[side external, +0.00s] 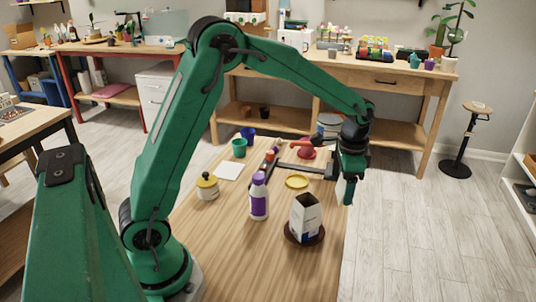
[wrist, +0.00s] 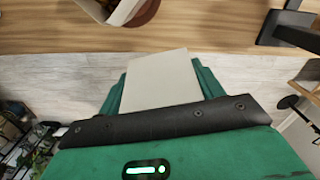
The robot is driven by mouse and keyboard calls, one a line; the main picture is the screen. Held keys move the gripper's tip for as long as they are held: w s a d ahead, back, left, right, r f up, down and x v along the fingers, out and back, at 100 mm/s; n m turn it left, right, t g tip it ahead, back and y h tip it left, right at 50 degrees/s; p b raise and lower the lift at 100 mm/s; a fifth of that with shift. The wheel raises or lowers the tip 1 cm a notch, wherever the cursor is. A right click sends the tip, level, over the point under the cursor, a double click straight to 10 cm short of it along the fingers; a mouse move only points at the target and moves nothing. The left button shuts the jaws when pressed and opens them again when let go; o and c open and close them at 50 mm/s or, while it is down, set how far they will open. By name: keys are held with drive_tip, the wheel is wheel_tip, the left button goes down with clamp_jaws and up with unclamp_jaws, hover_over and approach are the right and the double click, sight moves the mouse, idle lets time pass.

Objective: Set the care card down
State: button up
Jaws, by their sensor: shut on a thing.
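My gripper (side external: 349,194) hangs pointing down near the right edge of the wooden table (side external: 215,245). In the wrist view my gripper (wrist: 162,85) is shut on a flat, pale grey-white card (wrist: 160,70), which sticks out between its green fingers. The card's face looks blank from here, and the card cannot be made out in the side view. In the wrist view the pale floor lies behind the card, with the table edge above it. A flat white square (side external: 229,171) lies on the table's left part.
A white carton (side external: 305,216) stands on a brown saucer (side external: 291,239) near my gripper. A purple-labelled bottle (side external: 259,197), yellow-lidded jar (side external: 207,187), yellow dish (side external: 296,181), green cup (side external: 239,149) and red object (side external: 306,150) stand around. The table's near part is clear.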

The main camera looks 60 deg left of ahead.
drive_tip(key=s+a+n, duration=0.4)
drive_tip(key=a+n, duration=0.1)
drive_tip(key=a, duration=0.5)
drive_tip(key=s+a+n, duration=0.5)
drive_tip(key=a, duration=0.5)
drive_tip(key=s+a+n, duration=0.4)
drive_tip(key=a+n, duration=0.1)
drive_tip(key=a, duration=0.5)
drive_tip(key=s+a+f, duration=0.1)
drive_tip(key=a+f, duration=0.1)
drive_tip(key=a, duration=0.1)
drive_tip(key=s+a+f, duration=0.1)
drive_tip(key=a+f, duration=0.1)
drive_tip(key=a, duration=0.2)
drive_tip(key=s+a+f, duration=0.2)
drive_tip(key=a, duration=0.1)
drive_tip(key=shift+a, duration=0.25)
drive_tip(key=shift+f, duration=2.05)
drive_tip(key=shift+f, duration=0.15)
drive_tip(key=o, duration=0.9)
drive_tip(key=shift+o, duration=0.2)
